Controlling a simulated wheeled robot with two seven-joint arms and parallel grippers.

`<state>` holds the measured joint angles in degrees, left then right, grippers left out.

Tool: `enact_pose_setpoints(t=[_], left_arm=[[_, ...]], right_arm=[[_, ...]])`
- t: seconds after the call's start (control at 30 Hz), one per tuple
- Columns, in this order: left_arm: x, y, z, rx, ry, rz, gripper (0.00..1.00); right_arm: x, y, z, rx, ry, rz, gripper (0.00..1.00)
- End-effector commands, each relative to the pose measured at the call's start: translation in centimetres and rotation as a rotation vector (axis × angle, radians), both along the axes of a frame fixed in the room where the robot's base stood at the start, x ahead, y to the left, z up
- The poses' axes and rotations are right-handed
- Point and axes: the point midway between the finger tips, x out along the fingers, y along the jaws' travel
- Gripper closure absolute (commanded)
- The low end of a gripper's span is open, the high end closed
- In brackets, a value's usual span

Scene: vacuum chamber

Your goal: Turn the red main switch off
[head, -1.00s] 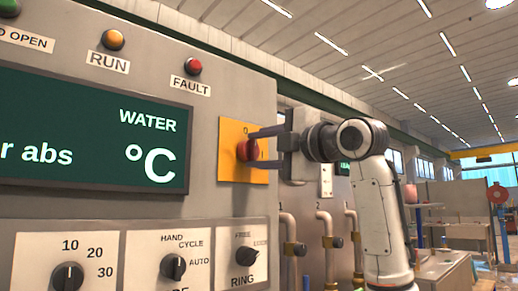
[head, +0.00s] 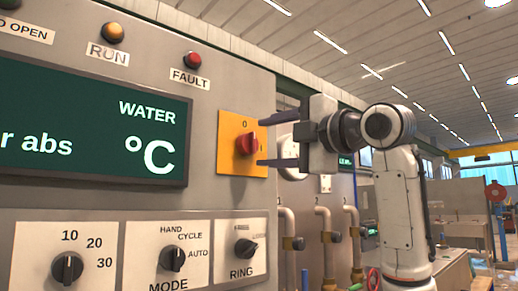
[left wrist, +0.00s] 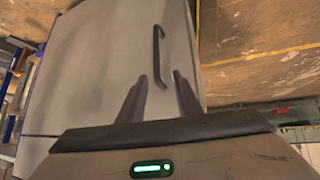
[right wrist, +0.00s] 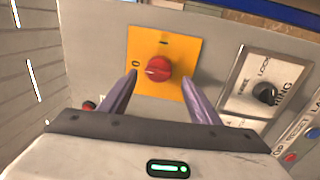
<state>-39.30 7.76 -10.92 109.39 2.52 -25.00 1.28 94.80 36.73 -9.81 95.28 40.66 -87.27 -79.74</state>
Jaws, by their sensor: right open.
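The red main switch (head: 247,143) is a knob on a yellow plate (head: 228,160) on the grey cabinet front. A "0" is marked above it in the head view. In the right wrist view the red knob (right wrist: 158,69) has its ridge lying roughly along the line toward the "0"; a second mark sits at the plate's other side. My right gripper (head: 260,142) is open, its fingertips above and below the knob and apart from it. My left gripper (left wrist: 160,76) is open and empty, away from the switch, before a grey panel with a dark handle.
The RING selector (head: 245,248) and MODE selector (head: 172,258) sit below the switch. A green display (head: 95,130) is to the left, with the red FAULT lamp (head: 192,60) above. Pipes with valves (head: 290,243) stand right of the cabinet, behind my arm.

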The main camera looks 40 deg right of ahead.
Motion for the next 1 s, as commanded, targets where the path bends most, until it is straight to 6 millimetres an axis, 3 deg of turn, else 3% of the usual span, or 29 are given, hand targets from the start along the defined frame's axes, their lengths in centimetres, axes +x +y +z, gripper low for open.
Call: enact_pose_setpoints(t=[0.1,0.33,1.0], left_arm=[[0.0,0.0,-0.9,0.000,0.001,0.000,0.69],[-0.1,0.0,-1.4,0.000,0.001,0.000,0.69],[-0.1,0.0,-1.4,0.000,0.001,0.000,0.69]], right_arm=[[-2.5,-0.2,-0.4,-0.001,-0.004,-0.001,0.43],[-5.5,-0.4,-0.7,-0.001,0.001,0.001,0.43],[-6.0,-0.4,-0.7,0.000,0.003,0.001,0.43]])
